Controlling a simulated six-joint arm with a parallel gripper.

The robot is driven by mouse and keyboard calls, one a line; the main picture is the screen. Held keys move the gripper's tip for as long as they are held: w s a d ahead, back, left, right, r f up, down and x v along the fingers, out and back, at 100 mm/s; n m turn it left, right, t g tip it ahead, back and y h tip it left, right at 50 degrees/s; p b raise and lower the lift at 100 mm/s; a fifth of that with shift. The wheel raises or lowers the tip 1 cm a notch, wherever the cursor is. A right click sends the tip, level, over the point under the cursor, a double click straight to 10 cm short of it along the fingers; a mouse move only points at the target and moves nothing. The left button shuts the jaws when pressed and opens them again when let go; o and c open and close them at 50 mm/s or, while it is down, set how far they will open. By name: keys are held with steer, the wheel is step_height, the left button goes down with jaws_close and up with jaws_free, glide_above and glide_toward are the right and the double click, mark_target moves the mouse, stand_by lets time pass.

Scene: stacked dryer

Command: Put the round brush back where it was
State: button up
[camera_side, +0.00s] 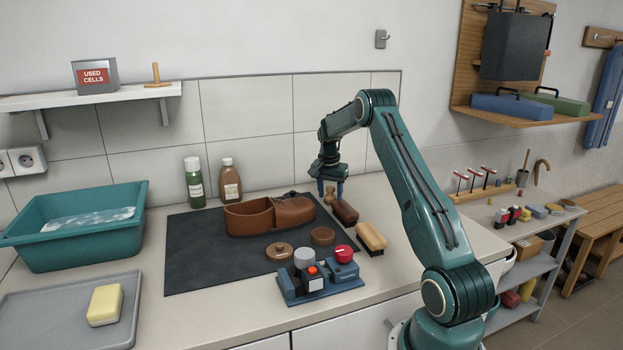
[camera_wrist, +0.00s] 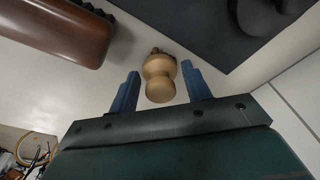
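The round brush (camera_wrist: 159,75) is a small pale wooden piece with a waisted knob. In the wrist view it is between the two blue fingers of my gripper (camera_wrist: 161,88), with a visible gap on each side. In the side view the brush (camera_side: 330,197) appears upright on the counter by the mat's right edge, with my gripper (camera_side: 331,187) pointing down over it. My gripper is open. The brush's lower end is mostly hidden in the wrist view.
A dark brown brush (camera_side: 345,211) and a tan bristle brush (camera_side: 371,238) lie close by on the right. A blue-based device (camera_side: 318,283) stands in front. Bottles (camera_side: 231,182) are behind.

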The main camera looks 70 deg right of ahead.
mark_target(328, 198)
steer(key=shift+o, duration=0.8)
steer(key=shift+r, duration=0.1)
step_height(328, 198, up, 12)
steer(key=a, duration=0.1)
steer(key=shift+a, duration=0.4)
